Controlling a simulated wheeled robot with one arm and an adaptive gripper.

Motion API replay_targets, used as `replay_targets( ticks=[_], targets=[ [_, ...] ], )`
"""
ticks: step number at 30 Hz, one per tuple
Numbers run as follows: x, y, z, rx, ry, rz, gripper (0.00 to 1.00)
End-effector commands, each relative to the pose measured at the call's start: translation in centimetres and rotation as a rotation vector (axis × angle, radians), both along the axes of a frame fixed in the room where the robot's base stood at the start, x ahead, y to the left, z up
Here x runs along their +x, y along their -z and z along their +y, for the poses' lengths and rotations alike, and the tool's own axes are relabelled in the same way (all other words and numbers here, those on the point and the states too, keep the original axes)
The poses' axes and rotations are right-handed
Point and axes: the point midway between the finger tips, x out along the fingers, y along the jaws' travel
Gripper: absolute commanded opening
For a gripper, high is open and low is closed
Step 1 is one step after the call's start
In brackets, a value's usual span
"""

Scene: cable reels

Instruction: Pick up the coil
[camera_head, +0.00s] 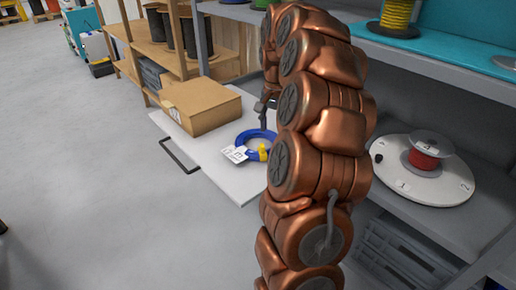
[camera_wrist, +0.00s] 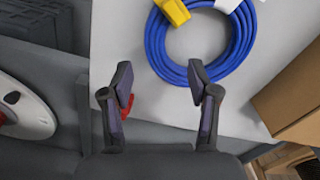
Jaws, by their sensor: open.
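The blue coil (camera_head: 250,134) lies flat on a white board (camera_head: 216,178), with a white label and a yellow tag on it. In the wrist view the coil (camera_wrist: 158,52) fills the top middle, its upper part cut off by the frame. My gripper (camera_wrist: 161,84) is open and empty, with its two fingers apart. The right fingertip overlaps the coil's lower edge in the picture; the left one is just off it. I cannot tell the height between them. In the head view my gripper (camera_head: 265,104) shows small beside my arm, at the coil's far side; my arm partly hides it.
A cardboard box (camera_head: 202,107) stands on the board close to the coil, and at the right in the wrist view (camera_wrist: 292,95). A round white turntable with a red reel (camera_head: 424,157) is on the right shelf. Open floor lies at the left.

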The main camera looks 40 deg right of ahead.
Motion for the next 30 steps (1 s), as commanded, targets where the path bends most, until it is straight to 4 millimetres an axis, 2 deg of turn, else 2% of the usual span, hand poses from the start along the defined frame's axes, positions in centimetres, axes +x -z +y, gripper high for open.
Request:
replay_targets(
  ticks=[1,8,16,19,25,30],
  targets=[
    [-0.1,0.7,0.1,0.002,-0.001,0.002,0.60],
    [-0.3,2.2,0.1,0.001,-0.002,-0.002,0.60],
    [-0.9,5.8,0.2,0.002,-0.003,0.002,0.60],
    [-0.8,6.4,0.1,0.000,-0.003,-0.001,0.60],
    [-0.8,6.3,0.1,-0.001,-0.003,-0.001,0.60],
    [-0.8,6.3,0.1,-0.001,-0.003,-0.001,0.43]
  ],
)
